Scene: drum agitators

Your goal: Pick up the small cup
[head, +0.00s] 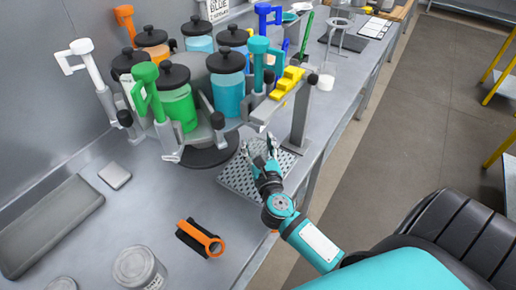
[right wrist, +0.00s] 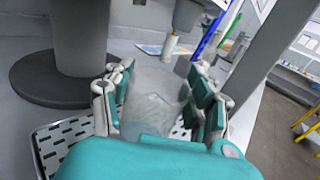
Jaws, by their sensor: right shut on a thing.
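My right gripper (head: 260,150) is over the perforated drip tray (head: 232,179) in front of the drum carousel. In the right wrist view its fingers (right wrist: 158,82) are closed around a small translucent cup (right wrist: 152,105), one finger on each side. The cup looks upright; the gripper's teal body hides its lower part, so I cannot tell if it touches the tray. In the head view the cup is too small and covered to make out clearly. My left gripper is not in view.
Several drums with black lids, including a green one (head: 178,103), stand behind the tray. A grey post (head: 299,120) with a yellow stepped piece (head: 288,82) rises beside it. An orange-handled tool (head: 201,238) and a lidded can (head: 138,268) lie nearer. The bench's right edge is close.

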